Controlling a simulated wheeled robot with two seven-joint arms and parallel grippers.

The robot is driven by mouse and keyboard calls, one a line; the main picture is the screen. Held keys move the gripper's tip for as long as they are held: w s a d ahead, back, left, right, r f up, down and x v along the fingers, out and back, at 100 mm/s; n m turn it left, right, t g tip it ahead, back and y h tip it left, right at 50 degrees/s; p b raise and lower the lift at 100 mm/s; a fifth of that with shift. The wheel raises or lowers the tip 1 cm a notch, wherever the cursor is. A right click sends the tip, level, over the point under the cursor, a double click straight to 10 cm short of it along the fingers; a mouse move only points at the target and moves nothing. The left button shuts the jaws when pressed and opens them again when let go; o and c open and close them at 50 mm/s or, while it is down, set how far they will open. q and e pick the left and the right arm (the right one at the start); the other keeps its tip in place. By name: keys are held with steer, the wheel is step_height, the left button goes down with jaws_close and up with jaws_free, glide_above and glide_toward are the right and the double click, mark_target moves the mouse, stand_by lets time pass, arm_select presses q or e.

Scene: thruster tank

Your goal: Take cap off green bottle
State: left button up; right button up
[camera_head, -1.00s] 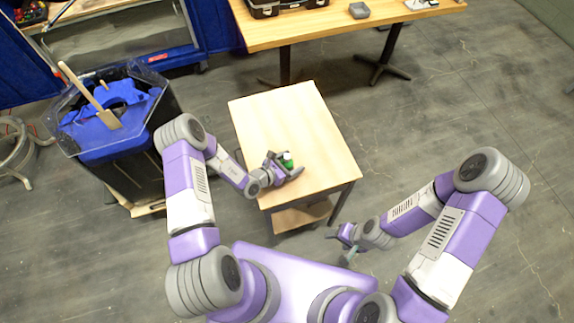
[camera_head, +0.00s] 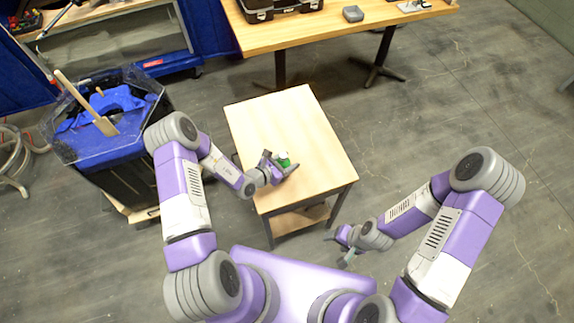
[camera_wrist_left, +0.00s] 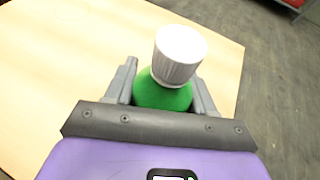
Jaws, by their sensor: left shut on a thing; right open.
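The green bottle (camera_head: 284,162) is at the small wooden table, between the fingers of my left gripper (camera_head: 283,166). In the left wrist view the green bottle (camera_wrist_left: 162,94) stands between the two grey fingers, and my left gripper (camera_wrist_left: 165,90) is shut on its body. The white ribbed cap (camera_wrist_left: 179,55) sits on top of the bottle, above the fingers. The bottle's lower part is hidden by the gripper. My right gripper (camera_head: 346,258) is open and empty, low in front of the table and away from the bottle.
The small wooden table (camera_head: 270,120) has a bare top around the bottle and a lower shelf. A dark bin with a blue top (camera_head: 90,140) and a wooden paddle (camera_head: 85,100) stands to the left. A long table (camera_head: 330,32) holding a black case (camera_head: 280,8) is behind.

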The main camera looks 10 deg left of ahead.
mark_target(284, 155)
arm_select(q)
step_height(284, 155, up, 6)
steer(key=shift+r+p, duration=0.25)
steer(key=shift+p, duration=0.2)
steer(key=o, duration=0.4)
steer(key=shift+c, duration=0.2)
jaws_close()
steer(key=s+a+r+b, duration=0.1)
steer(key=s+a+r, duration=0.1)
steer(key=r, duration=0.3)
steer(key=s+a+r+y, duration=0.1)
steer(key=s+a+r, duration=0.1)
steer(key=r, duration=0.3)
steer(key=shift+s+a+r+n+t+b, duration=0.3)
steer(key=shift+s+n+b, duration=0.1)
steer(key=shift+s, duration=0.4)
